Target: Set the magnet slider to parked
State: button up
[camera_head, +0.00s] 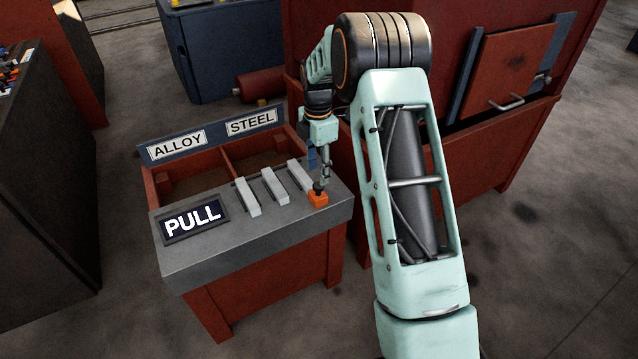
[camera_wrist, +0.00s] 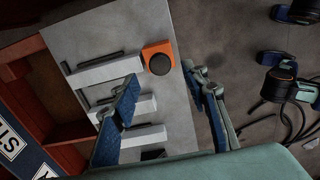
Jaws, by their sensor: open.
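A small orange block (camera_head: 318,200) with a round black knob stands at the right end of the grey panel top (camera_head: 290,222). In the wrist view the orange block (camera_wrist: 155,48) lies at the end of the row of pale bars. No label marks a magnet slider or a parked position, so I cannot tell for sure which part it is. My gripper (camera_head: 321,182) points down over the orange block. In the wrist view my gripper (camera_wrist: 160,82) has its fingers apart with nothing between them; the knob shows just beyond the fingertips. Contact cannot be told.
Three pale bars (camera_head: 274,186) lie beside dark slots on the panel. A PULL sign (camera_head: 194,222) is at the panel's left. Behind is a divided bin with ALLOY (camera_head: 178,145) and STEEL (camera_head: 252,123) labels. A large red machine (camera_head: 500,140) stands behind and right of my arm.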

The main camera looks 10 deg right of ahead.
aim_at(318, 184)
jog(key=shift+f+b, duration=0.4)
jog(key=shift+f, duration=1.85)
jog(key=shift+c, duration=0.2)
grip_shut()
